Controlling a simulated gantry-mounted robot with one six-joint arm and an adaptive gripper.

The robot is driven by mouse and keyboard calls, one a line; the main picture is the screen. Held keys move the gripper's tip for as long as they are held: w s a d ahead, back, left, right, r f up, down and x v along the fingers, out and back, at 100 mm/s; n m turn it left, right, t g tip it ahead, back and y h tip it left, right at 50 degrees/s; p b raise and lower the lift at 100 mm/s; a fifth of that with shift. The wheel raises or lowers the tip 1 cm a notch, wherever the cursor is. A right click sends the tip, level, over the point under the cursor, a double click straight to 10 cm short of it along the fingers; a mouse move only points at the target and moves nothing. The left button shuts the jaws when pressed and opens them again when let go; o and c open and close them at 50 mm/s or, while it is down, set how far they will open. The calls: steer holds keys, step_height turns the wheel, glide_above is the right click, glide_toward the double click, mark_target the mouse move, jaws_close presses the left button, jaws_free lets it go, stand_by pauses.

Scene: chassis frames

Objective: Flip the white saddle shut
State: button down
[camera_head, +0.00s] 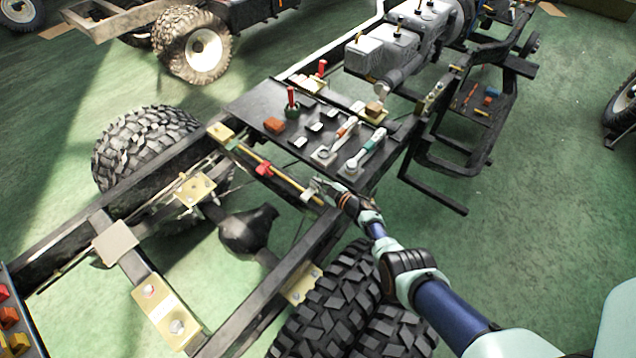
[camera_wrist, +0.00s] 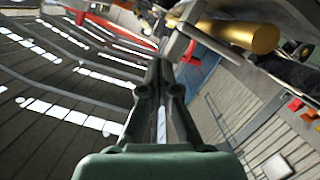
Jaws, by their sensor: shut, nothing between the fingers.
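The white saddle (camera_head: 311,193) sits on the thin brass tube (camera_head: 285,178) along the chassis cross-member. My gripper (camera_head: 322,186) is shut and empty, with its tips right beside the white saddle at its right side. In the wrist view my closed fingers (camera_wrist: 164,72) point at a pale grey piece (camera_wrist: 183,42) by the end of the large-looking brass tube (camera_wrist: 240,35); it appears to be the saddle. I cannot tell whether the tips touch it. The saddle's flap angle is too small to read in the head view.
A red saddle (camera_head: 263,169) sits further left on the same tube. A dark panel (camera_head: 250,108) with levers and switches lies just behind. Black frame rails (camera_head: 270,290) and a large tyre (camera_head: 335,305) are close below my arm.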

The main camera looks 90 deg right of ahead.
steer(key=shift+s+a+f, duration=0.1)
steer(key=shift+f, duration=0.25)
step_height(320, 180, up, 6)
steer(key=p, duration=0.5)
steer(key=s+f+p+v, duration=0.1)
steer(key=p+v, duration=0.4)
steer(key=v, duration=0.4)
steer(key=shift+s, duration=0.15)
steer(key=shift+d+r, duration=0.1)
steer(key=shift+d, duration=0.15)
